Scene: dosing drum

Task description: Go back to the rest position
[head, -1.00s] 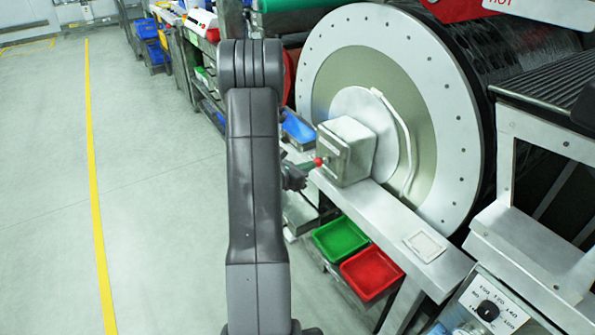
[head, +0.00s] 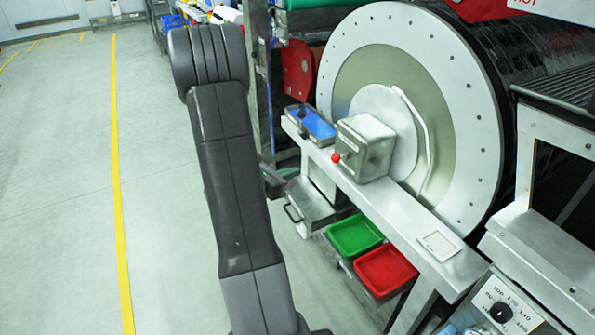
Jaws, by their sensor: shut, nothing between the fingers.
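My gripper (head: 273,181) shows only in part, as a dark shape just right of my arm's long grey link, which hides the rest of it. It is shut and empty, left of the grey box with the red knob and apart from it. The red knob (head: 336,158) sits on the left face of the grey box (head: 365,148), in front of the large round drum (head: 465,120).
A pale rail (head: 400,218) runs below the drum, with a blue tray (head: 318,124) at its far end. Green (head: 355,235) and red (head: 385,270) bins sit under it. A control dial (head: 501,312) is at lower right. The floor left of my arm, with a yellow line (head: 117,190), is clear.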

